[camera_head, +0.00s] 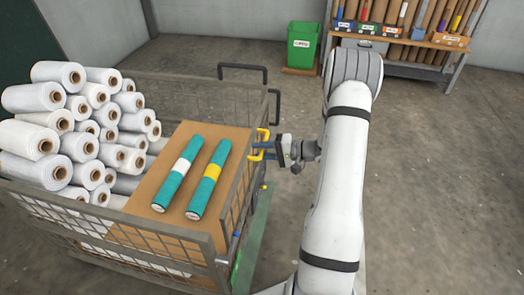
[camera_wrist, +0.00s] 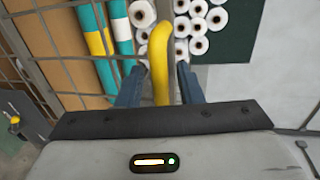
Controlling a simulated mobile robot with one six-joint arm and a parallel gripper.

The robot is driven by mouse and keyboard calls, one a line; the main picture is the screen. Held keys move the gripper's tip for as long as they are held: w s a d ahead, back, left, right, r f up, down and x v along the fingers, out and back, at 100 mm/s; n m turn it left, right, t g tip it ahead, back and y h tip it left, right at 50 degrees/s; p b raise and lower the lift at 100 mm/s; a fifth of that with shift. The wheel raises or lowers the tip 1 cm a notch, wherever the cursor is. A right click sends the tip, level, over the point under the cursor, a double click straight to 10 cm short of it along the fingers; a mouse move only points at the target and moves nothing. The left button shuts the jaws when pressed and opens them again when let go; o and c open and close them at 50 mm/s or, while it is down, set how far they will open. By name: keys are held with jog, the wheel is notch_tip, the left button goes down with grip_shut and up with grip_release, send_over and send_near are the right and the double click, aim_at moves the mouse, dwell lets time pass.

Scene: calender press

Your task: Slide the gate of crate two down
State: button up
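A grey mesh crate (camera_head: 190,240) stands left of my arm; I cannot read a number on it. Its right side has a bent yellow handle (camera_head: 262,137), which also shows in the wrist view (camera_wrist: 160,58). My gripper (camera_head: 266,151) is at this handle, coming from the right. In the wrist view its two dark blue fingers (camera_wrist: 160,88) stand apart on either side of the yellow bar. Gaps show between the bar and both fingers, so the gripper is open around it. The lower part of the handle is hidden behind the gripper body.
White rolls (camera_head: 75,140) are stacked in the crate. Two teal rolls (camera_head: 208,180) lie on a brown board (camera_head: 165,155) there. Black handles (camera_head: 243,67) stick out at the crate's far side. A green bin (camera_head: 302,45) and shelf (camera_head: 400,40) stand behind. Floor at right is clear.

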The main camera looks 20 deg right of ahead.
aim_at(252, 189)
jog(key=shift+c, duration=0.3)
grip_shut()
notch_tip(252, 189, down, 22)
jog(key=b, duration=1.8)
jog(key=shift+a+r+b, duration=0.1)
jog(key=shift+r+b, duration=0.05)
jog(key=shift+b, duration=0.15)
jog(key=shift+o, duration=0.3)
grip_release()
jog(key=shift+r, duration=0.1)
